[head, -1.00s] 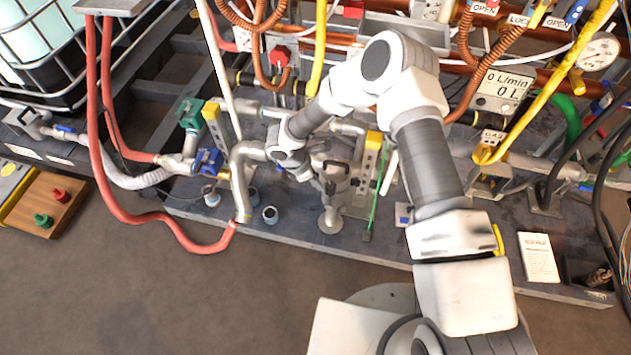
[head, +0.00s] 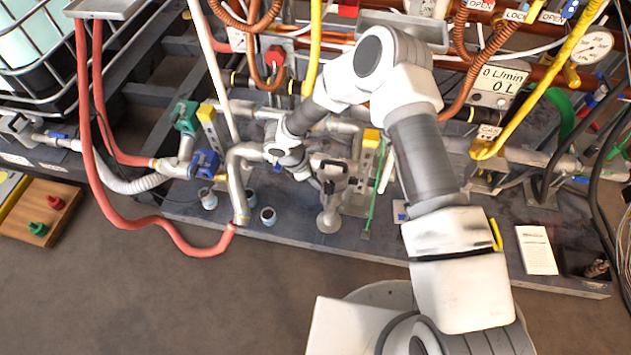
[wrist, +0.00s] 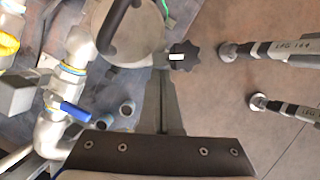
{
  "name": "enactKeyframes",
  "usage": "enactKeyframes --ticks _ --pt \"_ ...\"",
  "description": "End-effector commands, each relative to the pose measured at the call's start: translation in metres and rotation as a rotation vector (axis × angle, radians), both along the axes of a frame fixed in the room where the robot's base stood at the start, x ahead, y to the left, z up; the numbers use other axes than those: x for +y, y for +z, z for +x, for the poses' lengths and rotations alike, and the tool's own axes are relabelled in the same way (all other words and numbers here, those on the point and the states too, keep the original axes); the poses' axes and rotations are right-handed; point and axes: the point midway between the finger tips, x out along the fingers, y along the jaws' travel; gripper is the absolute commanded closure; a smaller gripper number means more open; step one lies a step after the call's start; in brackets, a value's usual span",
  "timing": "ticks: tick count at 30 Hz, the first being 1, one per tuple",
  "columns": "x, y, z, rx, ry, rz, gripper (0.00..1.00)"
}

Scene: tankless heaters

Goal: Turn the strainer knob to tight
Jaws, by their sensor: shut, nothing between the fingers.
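The strainer knob is a black lobed knob (wrist: 184,56) with a white mark on its face, in the upper middle of the wrist view. It sits just right of a round grey body (wrist: 135,25) with a black curved handle. My gripper (wrist: 164,75) is shut and empty, its narrow grey fingers pointing up the wrist view toward the knob. The fingertips appear slightly left of and below the knob; I cannot tell whether they touch it. In the head view, my gripper (head: 326,180) is low among the pipes, and I cannot make out the knob there.
A pipe with a blue valve handle (wrist: 75,112) runs left of my gripper. Grey rods (wrist: 280,48) with round ends lie right of the knob. Yellow brackets (head: 371,140) and a red hose (head: 150,215) crowd the rig. Floor in front is open.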

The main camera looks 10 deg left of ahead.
Motion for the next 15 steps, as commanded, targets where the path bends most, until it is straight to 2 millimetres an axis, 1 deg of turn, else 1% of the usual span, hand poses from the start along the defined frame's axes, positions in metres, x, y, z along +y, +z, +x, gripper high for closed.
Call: enactKeyframes --ticks 15 --pt "-0.0013 -0.0001 0.0047 -0.003 -0.092 -0.001 1.0"
